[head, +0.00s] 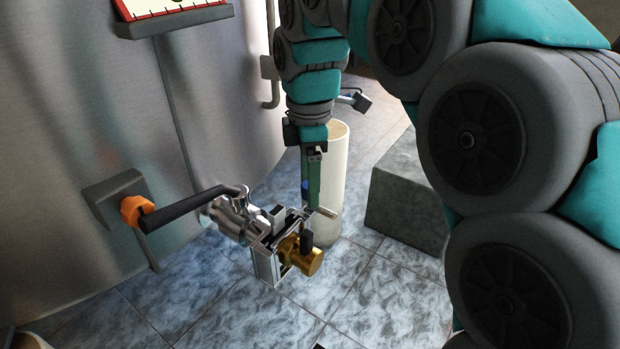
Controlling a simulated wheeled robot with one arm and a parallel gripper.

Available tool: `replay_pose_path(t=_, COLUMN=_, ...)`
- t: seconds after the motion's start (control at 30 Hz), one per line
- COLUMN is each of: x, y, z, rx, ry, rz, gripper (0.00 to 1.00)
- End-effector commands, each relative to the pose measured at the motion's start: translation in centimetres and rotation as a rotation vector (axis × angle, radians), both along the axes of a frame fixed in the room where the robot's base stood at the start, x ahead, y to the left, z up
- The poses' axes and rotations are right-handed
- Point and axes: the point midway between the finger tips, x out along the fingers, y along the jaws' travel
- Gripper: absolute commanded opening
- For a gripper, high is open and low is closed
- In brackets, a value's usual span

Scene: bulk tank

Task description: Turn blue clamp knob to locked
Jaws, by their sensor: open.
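My gripper (313,205) hangs down from the teal and grey arm at the outlet fitting, in the middle of the head view. It is open; its fingers show edge-on and are hard to tell from the fitting. A small blue patch (304,187), likely the blue clamp knob, shows at the left edge of my gripper. Most of it is hidden, so its turn position cannot be read. I cannot tell whether my gripper touches it. Below is a silver box-like bracket (266,264) with a brass cylinder (308,262) on its right side.
A metal pipe valve (232,212) with a black lever handle (185,212) joins the steel tank (90,110) side to the bracket. An orange part (131,209) sits at the handle's end. A cream cylinder (334,165) and grey block (405,210) stand behind.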

Motion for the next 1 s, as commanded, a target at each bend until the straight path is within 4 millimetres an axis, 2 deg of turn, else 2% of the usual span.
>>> replay_pose_path(t=0.17, x=0.01, y=0.0, z=0.03, rx=0.0, ry=-0.001, rz=0.0, gripper=0.7)
replay_pose_path(t=0.8, x=0.01, y=-0.01, z=0.06, rx=0.0, ry=-0.001, rz=0.0, gripper=0.0)
replay_pose_path(t=1.0, x=0.01, y=-0.01, z=0.06, rx=0.0, ry=-0.001, rz=-0.002, gripper=0.0)
